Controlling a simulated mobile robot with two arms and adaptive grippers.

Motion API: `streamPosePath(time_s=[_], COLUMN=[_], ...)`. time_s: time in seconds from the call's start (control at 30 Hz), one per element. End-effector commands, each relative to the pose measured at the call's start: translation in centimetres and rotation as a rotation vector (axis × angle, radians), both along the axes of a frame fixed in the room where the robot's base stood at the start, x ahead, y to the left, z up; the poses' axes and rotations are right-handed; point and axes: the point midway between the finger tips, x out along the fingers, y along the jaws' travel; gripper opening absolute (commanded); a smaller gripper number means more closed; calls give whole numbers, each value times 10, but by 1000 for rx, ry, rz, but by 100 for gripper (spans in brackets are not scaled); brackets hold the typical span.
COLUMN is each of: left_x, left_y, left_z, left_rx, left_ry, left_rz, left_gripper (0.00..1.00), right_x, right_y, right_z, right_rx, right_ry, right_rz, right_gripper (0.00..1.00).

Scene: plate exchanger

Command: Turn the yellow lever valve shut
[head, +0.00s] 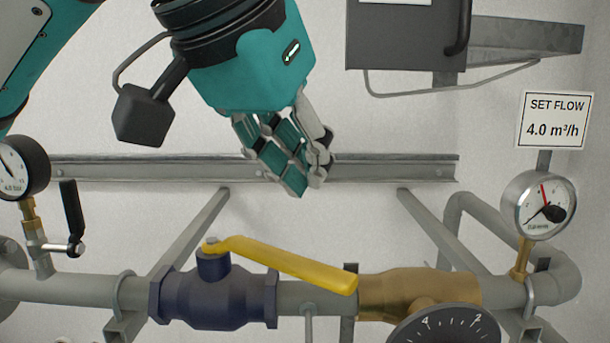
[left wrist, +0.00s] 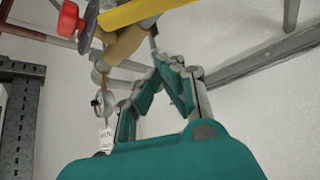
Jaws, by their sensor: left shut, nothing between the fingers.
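The yellow lever (head: 290,264) sits on top of a dark blue valve body (head: 212,300) in the horizontal pipe. It runs from its pivot to the right, roughly along the pipe and sloping slightly down in the picture. In the left wrist view the lever (left wrist: 128,13) shows at the top edge. My left gripper (head: 300,188) hangs above the lever, shut and empty, apart from it. In the left wrist view its fingers (left wrist: 165,75) show with the lever beyond them. My right gripper is not in view.
A brass valve (head: 415,288) with a dark dial (head: 450,325) adjoins on the right. A flow gauge (head: 540,205) stands under a "SET FLOW 4.0 m³/h" sign (head: 554,120). A pressure gauge (head: 22,168) and black handle (head: 72,215) are at left. A rail (head: 400,172) crosses the wall.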

Motion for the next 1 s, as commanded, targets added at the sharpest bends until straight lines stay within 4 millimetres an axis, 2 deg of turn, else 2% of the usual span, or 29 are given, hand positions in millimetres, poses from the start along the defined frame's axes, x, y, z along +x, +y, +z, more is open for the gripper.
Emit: streamPosePath(time_s=[0.1,0.2,0.3,0.4,0.5,0.63,1.0], left_x=[13,25,36,43,27,16,10], left_y=[-8,-15,-22,-27,-16,-9,-6], left_z=[-18,-35,-52,-64,-61,-62,-64], left_rx=[2,0,0,-3,-3,-4,-4], left_ry=[7,9,10,6,2,5,6], left_rz=[0,1,1,-1,0,1,1], left_gripper=[0,0,0,0,0,0,0], right_x=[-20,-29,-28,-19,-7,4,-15], right_y=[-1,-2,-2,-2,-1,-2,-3], right_z=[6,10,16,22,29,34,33], right_rx=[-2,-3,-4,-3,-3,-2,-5], right_ry=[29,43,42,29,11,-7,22], right_rz=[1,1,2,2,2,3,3], right_gripper=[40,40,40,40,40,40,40])
